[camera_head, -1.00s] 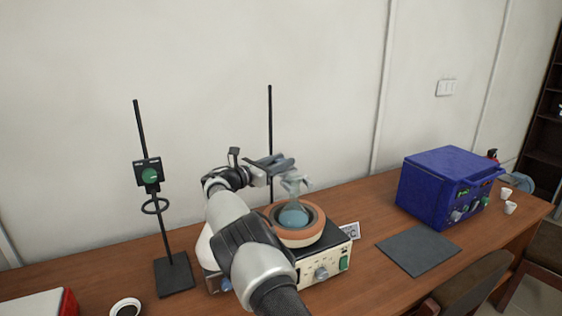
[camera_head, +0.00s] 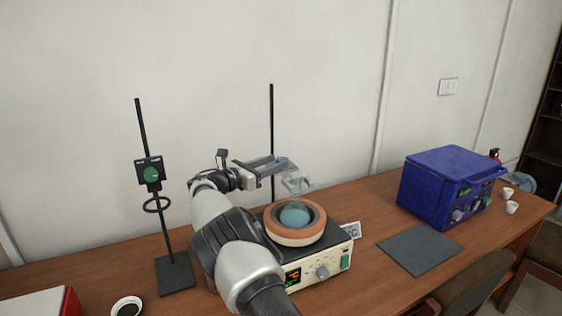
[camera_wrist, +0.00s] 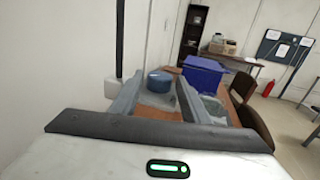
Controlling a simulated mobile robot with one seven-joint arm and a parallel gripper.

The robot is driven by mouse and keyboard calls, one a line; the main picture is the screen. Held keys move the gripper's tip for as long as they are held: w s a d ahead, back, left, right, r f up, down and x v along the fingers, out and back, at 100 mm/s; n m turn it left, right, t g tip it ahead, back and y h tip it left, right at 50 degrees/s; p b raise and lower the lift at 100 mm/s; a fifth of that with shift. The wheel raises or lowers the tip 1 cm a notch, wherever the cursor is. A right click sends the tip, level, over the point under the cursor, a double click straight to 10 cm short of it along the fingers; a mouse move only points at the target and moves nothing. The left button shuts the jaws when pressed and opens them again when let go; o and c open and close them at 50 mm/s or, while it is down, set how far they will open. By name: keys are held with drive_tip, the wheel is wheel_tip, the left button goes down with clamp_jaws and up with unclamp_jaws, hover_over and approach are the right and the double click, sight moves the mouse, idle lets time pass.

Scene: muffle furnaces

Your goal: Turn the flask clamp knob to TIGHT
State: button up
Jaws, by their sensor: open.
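A round blue knob-like part (camera_wrist: 158,78) shows between my fingers in the wrist view; I take it for the flask clamp knob, and its marking is not readable. My gripper (camera_wrist: 158,92) is open, with one finger on each side of it in that view; contact cannot be told. In the head view my gripper (camera_head: 276,168) is beside the upright rod (camera_head: 271,110), above the heating mantle (camera_head: 296,235). A round flask with blue contents (camera_head: 294,216) sits in the mantle. Its clear neck is just below my fingers, which hide the clamp.
The mantle's control box (camera_head: 322,272) has a lit display. A blue furnace (camera_head: 450,185) and a grey mat (camera_head: 419,249) are at right. A wall is behind.

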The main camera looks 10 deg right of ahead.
drive_tip(key=v, duration=1.3)
drive_tip(key=shift+s+r, duration=0.1)
